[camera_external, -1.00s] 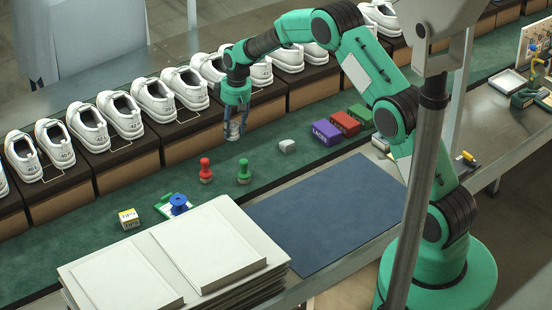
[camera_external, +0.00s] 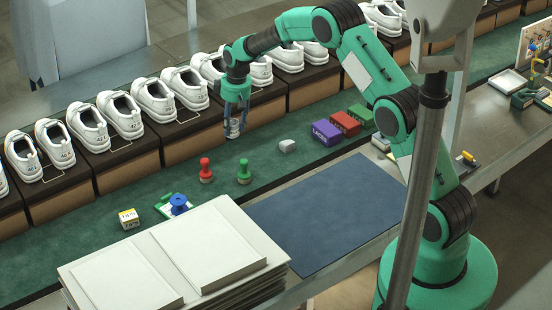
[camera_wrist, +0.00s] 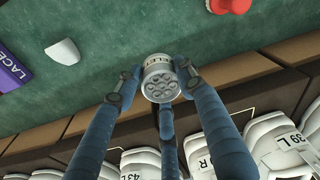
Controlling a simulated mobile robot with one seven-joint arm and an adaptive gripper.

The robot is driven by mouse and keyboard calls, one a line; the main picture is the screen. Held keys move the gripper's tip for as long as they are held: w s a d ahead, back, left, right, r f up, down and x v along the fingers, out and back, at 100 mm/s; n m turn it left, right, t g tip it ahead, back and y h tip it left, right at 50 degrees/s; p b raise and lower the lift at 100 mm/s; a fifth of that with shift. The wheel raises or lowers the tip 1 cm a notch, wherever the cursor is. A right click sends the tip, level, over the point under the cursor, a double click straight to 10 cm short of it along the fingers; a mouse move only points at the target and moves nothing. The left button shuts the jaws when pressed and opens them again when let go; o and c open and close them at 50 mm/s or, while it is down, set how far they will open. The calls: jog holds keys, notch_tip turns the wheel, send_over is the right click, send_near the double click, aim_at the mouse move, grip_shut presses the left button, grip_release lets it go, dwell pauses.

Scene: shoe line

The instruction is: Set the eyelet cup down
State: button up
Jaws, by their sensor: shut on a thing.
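The eyelet cup (camera_wrist: 161,80) is a small light-coloured cup with a printed band and several ring shapes on its end. In the wrist view it sits between the fingertips of my gripper (camera_wrist: 160,84), which is shut on it. In the external view my gripper (camera_external: 237,114) points down, and the cup (camera_external: 234,128) shows below the fingers, in front of the shoe boxes. I cannot tell for sure whether a gap separates the cup from the green mat (camera_external: 265,140).
White shoes (camera_external: 118,112) on brown boxes line the back. Red (camera_external: 205,170) and green (camera_external: 244,172) stamps, a pale block (camera_external: 287,146) and a purple box (camera_external: 326,132) stand on the mat. A blue mat (camera_external: 325,215) lies clear in front.

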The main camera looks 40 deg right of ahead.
aim_at(233, 119)
jog(key=shift+r, duration=0.65)
notch_tip(233, 119, up, 4)
jog(key=shift+f, duration=0.1)
jog(key=shift+w+d, duration=0.2)
jog(key=shift+d, duration=0.4)
jog(key=w+d+m, duration=0.1)
jog(key=d+m, duration=0.5)
jog(key=d, duration=4.1)
jog(key=shift+h, duration=0.3)
jog(key=shift+w+f, duration=0.2)
jog(key=shift+f, duration=2.25)
jog(key=shift+f, duration=0.1)
jog(key=shift+f+b, duration=0.7)
jog(key=shift+f, duration=2.3)
